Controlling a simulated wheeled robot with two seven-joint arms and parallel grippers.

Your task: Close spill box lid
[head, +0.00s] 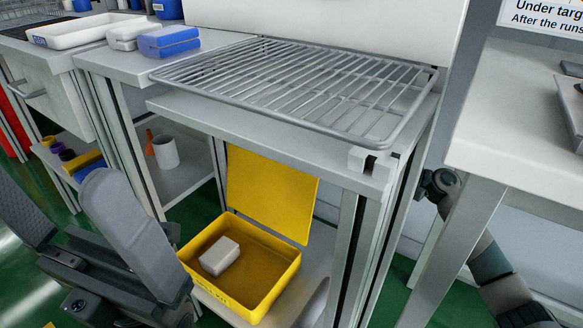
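The yellow spill box (262,302) stands on a low shelf under the wire-rack table. Its yellow lid (268,190) is open and stands upright at the back of the box. A white block (220,256) lies inside the box at the left. My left gripper (80,215) is at the lower left, its two grey fingers spread wide apart with nothing between them. Its right finger is to the left of the box in the picture. My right arm comes up at the right behind a table leg; its gripper fingers cannot be made out.
A wire rack (310,85) covers the table above the box, and its legs flank the shelf. A white cup (165,151) stands on the shelf further left. Blue and white blocks (168,41) lie on the left counter. Another table (520,120) is at the right.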

